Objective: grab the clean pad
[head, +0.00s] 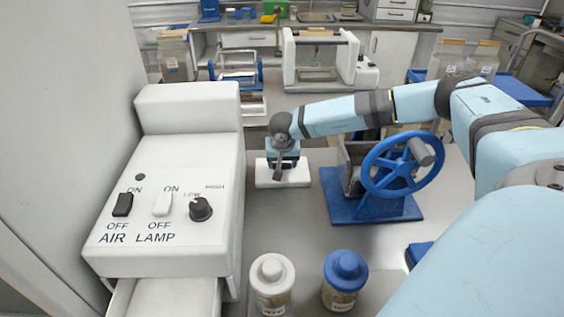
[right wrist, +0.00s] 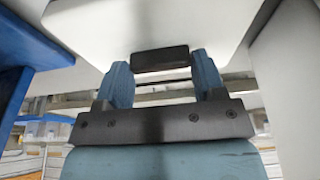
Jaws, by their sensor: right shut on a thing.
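The white pad (head: 265,180) is a flat pale block on the grey worktop area, right of the white control box. My right gripper (head: 283,158) reaches it from above and is shut on it. In the right wrist view, the pad's pale face (right wrist: 130,22) fills the top, with a dark grip block (right wrist: 160,58) between the fingers of my right gripper (right wrist: 162,72). Whether the pad touches the worktop is not clear. My left gripper is not in view.
The control box (head: 165,190) with AIR and LAMP switches stands at left. A blue handwheel (head: 402,167) on a blue base stands right of the pad. A white-lidded jar (head: 272,283) and a blue-lidded jar (head: 344,280) stand in front. Bare worktop (head: 290,225) lies between.

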